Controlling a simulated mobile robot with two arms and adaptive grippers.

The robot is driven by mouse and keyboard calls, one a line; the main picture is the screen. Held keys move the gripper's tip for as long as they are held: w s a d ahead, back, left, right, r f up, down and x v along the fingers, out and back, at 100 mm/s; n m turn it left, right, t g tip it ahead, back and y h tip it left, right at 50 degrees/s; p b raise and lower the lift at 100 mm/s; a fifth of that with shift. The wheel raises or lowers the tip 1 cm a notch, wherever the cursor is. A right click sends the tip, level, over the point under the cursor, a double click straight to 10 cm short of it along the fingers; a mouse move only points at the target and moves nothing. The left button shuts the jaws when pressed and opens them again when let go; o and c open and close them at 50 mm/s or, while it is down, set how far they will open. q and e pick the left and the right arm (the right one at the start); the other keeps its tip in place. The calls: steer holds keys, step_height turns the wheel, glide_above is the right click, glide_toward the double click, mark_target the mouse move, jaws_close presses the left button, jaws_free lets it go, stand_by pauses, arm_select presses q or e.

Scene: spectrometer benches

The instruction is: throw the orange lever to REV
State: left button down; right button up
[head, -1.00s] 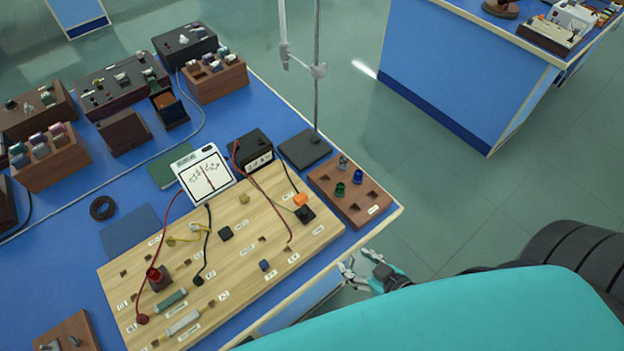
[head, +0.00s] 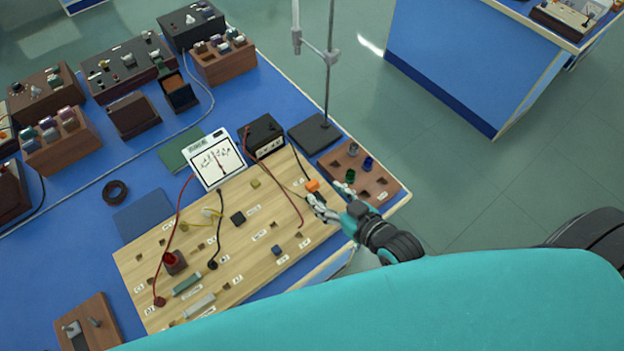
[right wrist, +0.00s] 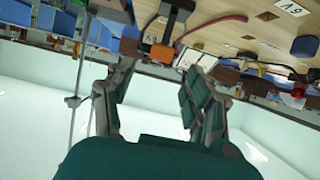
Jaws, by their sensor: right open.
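The orange lever (head: 312,186) stands at the right end of the wooden circuit board (head: 262,212), near the brown block with colored lamps. In the right wrist view the orange lever (right wrist: 162,52) shows at the top, ahead of and between the fingers. My right gripper (head: 326,200) is at the board's right edge, close beside the lever. In the right wrist view its two fingers (right wrist: 150,95) are spread with nothing between them. The lever's switch base is largely hidden by the gripper in the head view, so I cannot read its labels. My left gripper is out of view.
The brown lamp block (head: 381,187) lies just right of the gripper. A stand with a vertical rod (head: 329,80) and the black battery box (head: 262,136) are behind. Red and black leads cross the board. A white meter (head: 216,160) stands at its back edge.

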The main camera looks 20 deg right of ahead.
mark_target(311, 183)
steer(key=x, duration=0.7)
steer(key=shift+p, duration=0.35)
steer(key=shift+s, duration=0.1)
jaws_close()
steer(key=p, duration=0.2)
steer(key=g+p, duration=0.1)
steer(key=p, duration=0.1)
steer(key=shift+w+a+r, duration=0.1)
steer(key=shift+w+r, duration=0.1)
steer(key=shift+w, duration=0.2)
steer(key=shift+f+g+h+p, duration=0.1)
steer(key=shift+g+h+p, duration=0.2)
steer(key=shift+g+p, duration=0.1)
steer(key=shift+w+f, duration=0.1)
steer(key=shift+f, duration=0.2)
